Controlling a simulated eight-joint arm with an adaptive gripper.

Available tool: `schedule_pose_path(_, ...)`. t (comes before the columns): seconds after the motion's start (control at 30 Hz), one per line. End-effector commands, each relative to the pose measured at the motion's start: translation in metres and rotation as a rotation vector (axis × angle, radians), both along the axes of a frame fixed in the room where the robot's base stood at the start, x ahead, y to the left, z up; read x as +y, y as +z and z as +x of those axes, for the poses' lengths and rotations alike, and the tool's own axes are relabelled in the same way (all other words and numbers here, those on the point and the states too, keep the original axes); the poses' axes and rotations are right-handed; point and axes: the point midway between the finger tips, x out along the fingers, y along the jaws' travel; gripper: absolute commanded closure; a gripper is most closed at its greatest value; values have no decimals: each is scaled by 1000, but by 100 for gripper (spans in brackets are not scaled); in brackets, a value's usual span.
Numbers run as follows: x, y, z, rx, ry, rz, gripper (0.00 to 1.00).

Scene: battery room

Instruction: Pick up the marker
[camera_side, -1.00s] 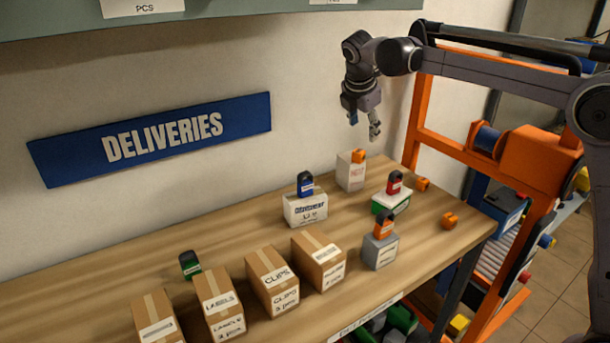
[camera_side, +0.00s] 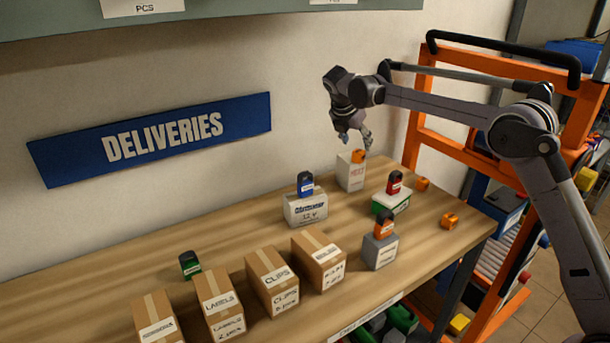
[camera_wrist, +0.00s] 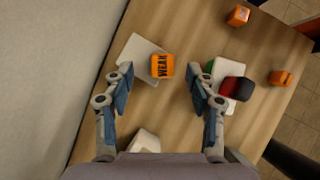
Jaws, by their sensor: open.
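Nothing in view looks like a pen; several small labelled coloured pieces stand about, and I cannot tell which is the marker. My gripper (camera_side: 354,141) is open and empty, above an orange piece (camera_side: 358,156) on a white box (camera_side: 350,176). In the wrist view the orange piece (camera_wrist: 162,66), with dark lettering, shows between and beyond my open fingertips (camera_wrist: 161,76). A red and black piece (camera_side: 393,186) sits on a white and green box (camera_side: 396,204). A blue and black piece (camera_side: 305,184) sits on another white box (camera_side: 306,209). An orange and dark piece (camera_side: 384,226) sits on a grey box (camera_side: 380,253).
Two orange pieces, one at the back right (camera_side: 423,184) and one near the right edge (camera_side: 449,221), lie on the wooden table (camera_side: 240,235). A green and black piece (camera_side: 189,264) stands left. Several cardboard boxes (camera_side: 272,283) line the front. The wall (camera_side: 300,130) is close behind.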

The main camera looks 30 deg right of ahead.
Motion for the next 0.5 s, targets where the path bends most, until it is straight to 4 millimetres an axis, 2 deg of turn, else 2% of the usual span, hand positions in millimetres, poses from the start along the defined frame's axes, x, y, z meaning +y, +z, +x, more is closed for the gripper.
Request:
schedule_pose_path(0.3,-17,-37,3,-1,-3,0,43)
schedule_pose_path(0.5,-21,-45,5,0,-1,0,43)
